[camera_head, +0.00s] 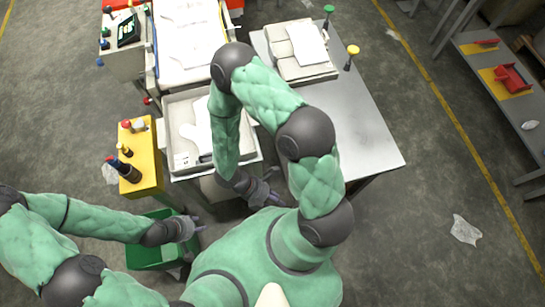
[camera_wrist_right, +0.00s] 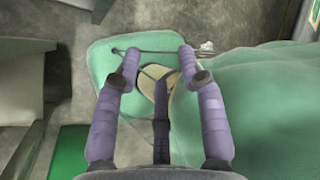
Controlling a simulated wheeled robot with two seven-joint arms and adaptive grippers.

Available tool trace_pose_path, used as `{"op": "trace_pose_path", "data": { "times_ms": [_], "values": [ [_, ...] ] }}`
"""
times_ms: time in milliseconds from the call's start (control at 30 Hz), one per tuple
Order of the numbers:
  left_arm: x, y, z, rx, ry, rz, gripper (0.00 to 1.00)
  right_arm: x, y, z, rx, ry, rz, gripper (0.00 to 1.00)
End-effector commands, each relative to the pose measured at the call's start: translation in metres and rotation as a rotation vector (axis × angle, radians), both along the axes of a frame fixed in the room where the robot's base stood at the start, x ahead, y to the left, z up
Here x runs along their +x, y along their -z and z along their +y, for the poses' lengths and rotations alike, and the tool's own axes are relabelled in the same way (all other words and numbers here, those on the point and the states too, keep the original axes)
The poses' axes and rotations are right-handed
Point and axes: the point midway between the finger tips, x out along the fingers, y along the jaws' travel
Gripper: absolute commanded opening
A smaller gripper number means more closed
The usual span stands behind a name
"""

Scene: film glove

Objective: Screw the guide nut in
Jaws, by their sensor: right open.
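I cannot make out the guide nut in either view. Two upright pieces with round heads, one green (camera_head: 329,10) and one yellow (camera_head: 352,51), stand at the far edge of the grey table; I cannot tell if either is a guide nut. My right gripper (camera_head: 274,184) hangs low near my body, in front of the light tray.
The grey table (camera_head: 365,125) has a clear right side and holds a white tray (camera_head: 285,65). A light tray (camera_head: 183,158) with white pieces lies left of it. A shelf (camera_head: 510,105) stands right.

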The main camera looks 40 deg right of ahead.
Motion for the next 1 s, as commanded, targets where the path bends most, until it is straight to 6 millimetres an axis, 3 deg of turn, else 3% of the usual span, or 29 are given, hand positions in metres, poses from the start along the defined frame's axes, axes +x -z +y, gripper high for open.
{"op": "trace_pose_path", "data": {
  "times_ms": [633, 767, 833, 1000],
  "values": [
    [0.0, 0.001, 0.0, 0.0, 0.0, 0.0, 0.4, -0.006, 0.004, 0.019, 0.029, 0.175, -0.028, 0.4],
    [0.0, 0.001, 0.0, 0.0, 0.0, 0.0, 0.4, -0.015, 0.008, 0.045, 0.053, 0.47, -0.057, 0.4],
    [0.0, 0.001, 0.0, 0.0, 0.0, 0.0, 0.4, -0.015, 0.01, 0.066, 0.057, 0.71, -0.084, 0.4],
    [0.0, 0.001, 0.0, 0.0, 0.0, 0.0, 0.4, 0.008, 0.014, 0.099, 0.028, 1.243, -0.154, 0.4]
  ]
}}
